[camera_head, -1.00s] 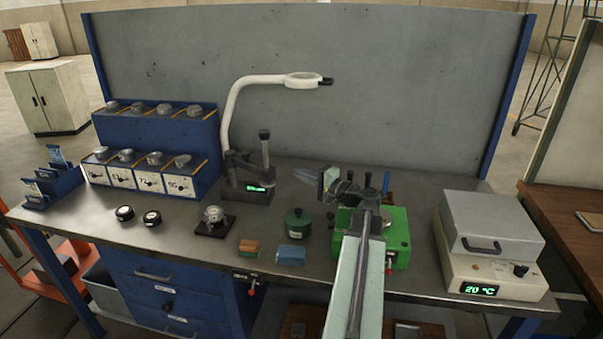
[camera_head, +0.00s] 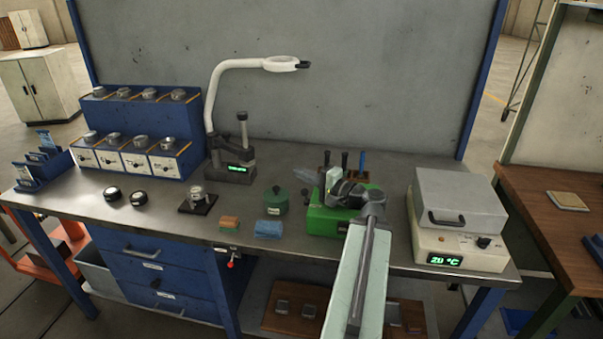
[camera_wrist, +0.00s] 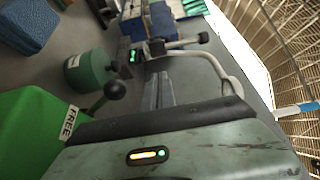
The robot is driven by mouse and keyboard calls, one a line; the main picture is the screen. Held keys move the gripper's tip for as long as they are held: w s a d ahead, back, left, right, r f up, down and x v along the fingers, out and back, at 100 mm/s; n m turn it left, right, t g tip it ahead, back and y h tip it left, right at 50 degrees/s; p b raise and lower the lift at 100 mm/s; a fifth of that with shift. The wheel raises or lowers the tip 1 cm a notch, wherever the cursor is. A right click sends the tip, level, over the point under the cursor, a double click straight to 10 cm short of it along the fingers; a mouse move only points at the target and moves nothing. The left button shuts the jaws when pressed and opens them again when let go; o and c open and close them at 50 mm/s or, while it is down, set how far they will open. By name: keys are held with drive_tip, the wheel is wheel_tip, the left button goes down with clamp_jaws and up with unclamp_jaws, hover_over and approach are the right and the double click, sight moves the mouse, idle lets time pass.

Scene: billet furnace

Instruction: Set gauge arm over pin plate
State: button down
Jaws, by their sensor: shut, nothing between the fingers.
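The gauge stand (camera_head: 230,170), dark with a post and a lit green display, stands at the back middle of the bench. It also shows in the wrist view (camera_wrist: 150,54), ahead of my fingers. Its arm is too small and dark to make out clearly. A black square plate (camera_head: 184,208) with a round metal piece on it lies in front of the stand; I cannot tell whether it is the pin plate. My gripper (camera_wrist: 158,91) is shut and empty. In the head view it is above the green box (camera_head: 324,222), right of the stand and apart from it.
A white lamp arm (camera_head: 212,92) curves up behind the stand. A heater (camera_head: 460,255) reading 20 °C is at right. Blue racks (camera_head: 140,115) are at back left.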

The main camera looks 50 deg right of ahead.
drive_tip(key=w+d+n+y, duration=0.3)
drive_tip(key=w+d+y, duration=0.1)
drive_tip(key=w+d, duration=0.5)
drive_tip(key=shift+w+g+y, duration=0.3)
drive_tip(key=shift+w+g, duration=0.05)
drive_tip(key=shift+g, duration=0.05)
drive_tip(key=shift+f, duration=0.1)
drive_tip(key=w+a, duration=0.7)
drive_tip(key=w, duration=0.2)
drive_tip(key=shift+w, duration=0.15)
